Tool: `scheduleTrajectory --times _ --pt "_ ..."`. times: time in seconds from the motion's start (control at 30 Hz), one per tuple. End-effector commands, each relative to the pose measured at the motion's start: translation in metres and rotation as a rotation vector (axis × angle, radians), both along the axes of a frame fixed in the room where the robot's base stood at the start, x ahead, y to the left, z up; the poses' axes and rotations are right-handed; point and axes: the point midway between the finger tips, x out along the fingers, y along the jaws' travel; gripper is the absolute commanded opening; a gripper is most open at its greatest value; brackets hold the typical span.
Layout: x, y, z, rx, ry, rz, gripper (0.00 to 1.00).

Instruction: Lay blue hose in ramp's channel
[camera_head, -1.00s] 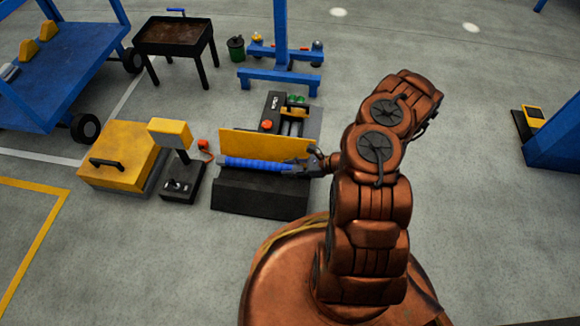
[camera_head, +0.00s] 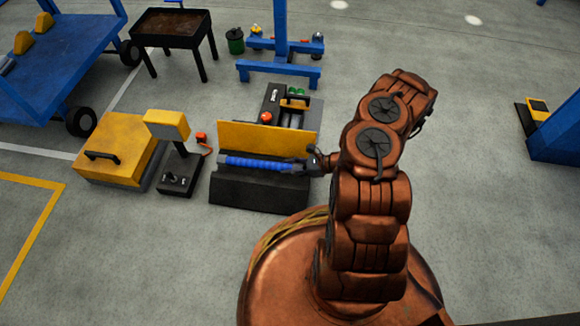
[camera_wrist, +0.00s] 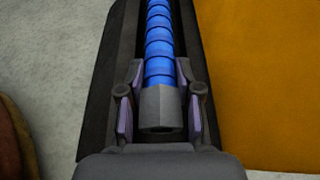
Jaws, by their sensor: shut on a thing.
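The blue hose (camera_head: 258,163) is a straight ribbed length lying along the black ramp (camera_head: 258,192), in front of its upright yellow panel (camera_head: 265,138). In the wrist view the hose (camera_wrist: 159,45) runs away from me between the dark walls of the ramp (camera_wrist: 112,65), seemingly in the channel. Its near end is a grey hexagonal fitting (camera_wrist: 160,108). My gripper (camera_head: 303,165) is at the hose's right end. In the wrist view my gripper's fingers (camera_wrist: 155,100) sit on both sides of the fitting, shut on it. The channel floor under the hose is hidden.
A black device with a red button (camera_head: 267,117) stands behind the yellow panel. A yellow case (camera_head: 118,145) and a control post with a yellow head (camera_head: 166,125) stand left of the ramp. The floor in front of the ramp is clear.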

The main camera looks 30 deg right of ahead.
Motion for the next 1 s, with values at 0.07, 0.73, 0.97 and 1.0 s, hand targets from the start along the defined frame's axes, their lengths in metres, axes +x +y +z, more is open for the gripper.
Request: scheduleTrajectory --times 0.07,0.73,0.97,1.0 --pt "0.0001 0.0000 0.0005 0.001 -0.001 0.000 0.00" --pt "-0.0037 -0.0056 0.0006 0.000 0.000 0.000 0.00" --pt "-0.0035 -0.0057 0.0004 0.001 -0.001 0.000 0.37" --pt "-0.0035 -0.0057 0.0003 0.000 0.000 0.000 0.41"
